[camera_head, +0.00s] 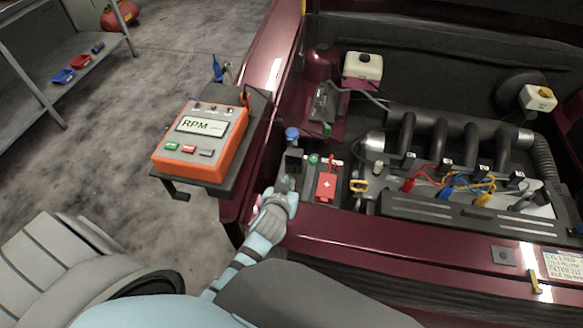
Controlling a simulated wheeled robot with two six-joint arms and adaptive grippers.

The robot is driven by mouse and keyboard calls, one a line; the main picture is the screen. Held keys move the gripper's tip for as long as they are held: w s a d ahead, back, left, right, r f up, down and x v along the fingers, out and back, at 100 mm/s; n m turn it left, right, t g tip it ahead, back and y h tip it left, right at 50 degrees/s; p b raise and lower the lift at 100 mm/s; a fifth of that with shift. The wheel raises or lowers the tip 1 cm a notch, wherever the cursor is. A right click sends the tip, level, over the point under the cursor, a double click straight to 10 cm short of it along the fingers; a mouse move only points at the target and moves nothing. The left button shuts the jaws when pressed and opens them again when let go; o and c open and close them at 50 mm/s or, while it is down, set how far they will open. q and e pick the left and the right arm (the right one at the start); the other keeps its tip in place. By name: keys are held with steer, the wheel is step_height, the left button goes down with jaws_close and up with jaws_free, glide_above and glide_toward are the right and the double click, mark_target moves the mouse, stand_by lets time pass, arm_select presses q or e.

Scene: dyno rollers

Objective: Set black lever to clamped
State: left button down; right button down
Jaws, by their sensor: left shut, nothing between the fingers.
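A small black piece (295,156), which looks like the black lever, stands on the left side of the engine bay at the battery. Whether it is clamped cannot be told at this size. My left gripper (285,186) is shut and empty. It reaches over the car's front edge, just below the black piece in the picture. It covers part of the battery's left side, and contact with the lever cannot be made out. My right gripper is not in view.
A red battery piece with a white cross (327,186) is right of my left gripper. An orange RPM meter (228,147) sits on a dark stand at the left. The engine (440,205) with coloured leads fills the right. The maroon front edge (420,235) lies below.

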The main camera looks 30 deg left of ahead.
arm_select(q)
steer(key=shift+s, duration=0.1)
steer(key=shift+s+d+r+p, duration=0.1)
steer(key=shift+s+r+p, duration=0.1)
steer(key=shift+s, duration=0.15)
steer(key=shift+s+d+r+p, duration=0.1)
steer(key=shift+s+p, duration=0.1)
steer(key=shift+s, duration=0.1)
step_height(320, 180, up, 10)
stand_by(0.4)
steer(key=shift+f, duration=0.1)
